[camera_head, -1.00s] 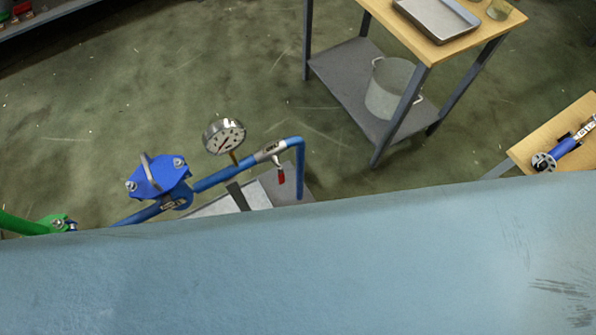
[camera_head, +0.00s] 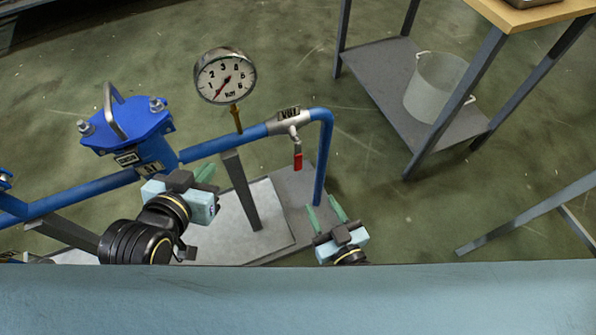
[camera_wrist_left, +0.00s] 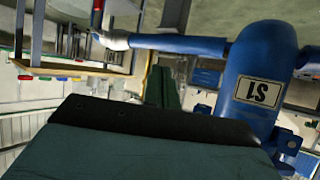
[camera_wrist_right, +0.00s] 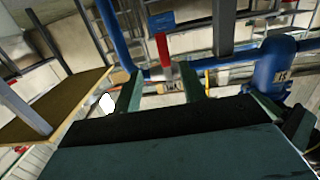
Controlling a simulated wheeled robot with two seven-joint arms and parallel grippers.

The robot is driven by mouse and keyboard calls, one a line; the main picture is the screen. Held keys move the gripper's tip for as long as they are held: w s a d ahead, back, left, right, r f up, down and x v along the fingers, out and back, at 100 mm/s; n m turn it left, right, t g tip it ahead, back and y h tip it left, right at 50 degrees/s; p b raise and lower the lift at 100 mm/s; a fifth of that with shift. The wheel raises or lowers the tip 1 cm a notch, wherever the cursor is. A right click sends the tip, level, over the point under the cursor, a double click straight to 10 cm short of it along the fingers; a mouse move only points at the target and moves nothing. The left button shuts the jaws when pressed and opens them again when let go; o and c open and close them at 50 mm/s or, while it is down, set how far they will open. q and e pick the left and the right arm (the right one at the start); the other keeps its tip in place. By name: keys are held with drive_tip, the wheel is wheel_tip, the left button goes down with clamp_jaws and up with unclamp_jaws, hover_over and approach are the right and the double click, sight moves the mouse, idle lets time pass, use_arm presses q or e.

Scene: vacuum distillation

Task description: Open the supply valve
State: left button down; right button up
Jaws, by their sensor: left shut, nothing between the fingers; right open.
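The supply valve is a silver ball valve (camera_head: 288,122) with a dark tag, set in the blue pipe near its right bend. Its red-tipped handle (camera_head: 298,160) hangs down from it. In the right wrist view the red handle (camera_wrist_right: 163,47) appears beyond the fingers, between them, not touched. My right gripper (camera_head: 326,214) is open and empty, below the handle and beside the vertical pipe. My left gripper (camera_head: 206,175) is shut and empty, under the blue pipe, right of the blue strainer. The left wrist view shows a red handle (camera_wrist_left: 97,12) at top left.
A blue strainer body (camera_head: 135,135) with a metal bail stands left on the pipe. A round gauge (camera_head: 225,76) rises from the pipe. A pipe support post (camera_head: 240,190) stands on the grey base. A wooden-topped table with a bucket (camera_head: 436,88) on its shelf stands right.

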drive_tip(key=r, duration=0.1)
drive_tip(key=b, duration=0.3)
approach(299, 162)
drive_tip(key=x, duration=0.3)
drive_tip(key=shift+t, duration=0.4)
drive_tip(key=x, duration=0.2)
drive_tip(key=b+x, duration=0.1)
drive_tip(key=x, duration=0.1)
drive_tip(key=b+x, duration=0.1)
drive_tip(key=x, duration=0.1)
drive_tip(key=shift+a+f, duration=0.1)
drive_tip(key=shift+f, duration=0.25)
use_arm(q)
wheel_tip(299, 162, up, 18)
drive_tip(key=s+d+t+h, duration=0.1)
drive_tip(key=t+h, duration=0.3)
drive_tip(key=t, duration=0.8)
drive_tip(key=shift+s+d+f+t+b, duration=0.15)
drive_tip(key=shift+d+t+b, duration=0.2)
drive_tip(key=shift+d, duration=0.4)
use_arm(e)
drive_tip(key=shift+w+a, duration=0.3)
drive_tip(key=shift+w, duration=0.4)
clamp_jaws()
